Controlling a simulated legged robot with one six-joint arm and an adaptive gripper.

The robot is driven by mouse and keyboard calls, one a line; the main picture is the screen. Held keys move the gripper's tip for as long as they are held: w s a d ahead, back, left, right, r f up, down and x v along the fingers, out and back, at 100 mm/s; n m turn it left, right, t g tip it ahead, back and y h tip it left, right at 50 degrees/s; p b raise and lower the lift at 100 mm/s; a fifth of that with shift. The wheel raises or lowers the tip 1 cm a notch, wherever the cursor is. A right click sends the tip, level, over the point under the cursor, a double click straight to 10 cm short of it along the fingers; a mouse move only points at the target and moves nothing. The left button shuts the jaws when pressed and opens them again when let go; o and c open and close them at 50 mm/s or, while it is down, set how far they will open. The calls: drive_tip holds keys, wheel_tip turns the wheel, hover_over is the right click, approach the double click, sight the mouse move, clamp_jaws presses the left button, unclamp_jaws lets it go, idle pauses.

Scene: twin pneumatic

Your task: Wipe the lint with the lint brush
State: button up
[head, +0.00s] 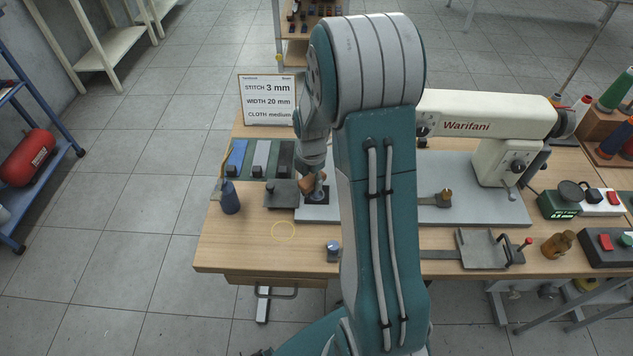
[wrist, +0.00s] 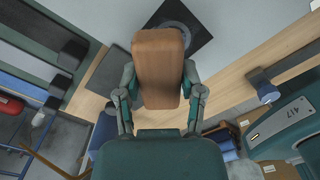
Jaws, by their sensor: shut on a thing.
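My gripper (wrist: 160,95) is shut on the brown lint brush (wrist: 158,60), its two fingers on either side of the block. In the head view the brush (head: 309,183) is at the left end of the grey machine bed (head: 480,207), partly hidden by my arm. A black square patch (head: 320,198) lies on the bed under or right beside the brush. In the wrist view the patch (wrist: 198,37) sticks out past the brush's far end. I cannot tell whether the brush touches it. Lint on it is too small to make out.
A cream sewing machine (head: 490,123) stands at the right. A blue-topped knob (head: 333,247) stands nearer the front. A yellow ring (head: 284,221) marks otherwise bare wood.

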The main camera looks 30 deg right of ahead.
drive_tip(key=shift+w+a+f, duration=0.1)
drive_tip(key=shift+w+a, duration=0.25)
drive_tip(key=shift+a, duration=0.35)
drive_tip(key=shift+a+r, duration=0.2)
drive_tip(key=shift+a, duration=0.2)
drive_tip(key=shift+w+a+r, duration=0.1)
drive_tip(key=shift+r, duration=0.25)
drive_tip(key=shift+d+r, duration=0.2)
drive_tip(key=shift+r, duration=0.5)
drive_tip(key=shift+d+r, duration=0.2)
drive_tip(key=shift+r, duration=1.2)
drive_tip(key=shift+a+r, duration=0.25)
drive_tip(key=shift+r, duration=0.1)
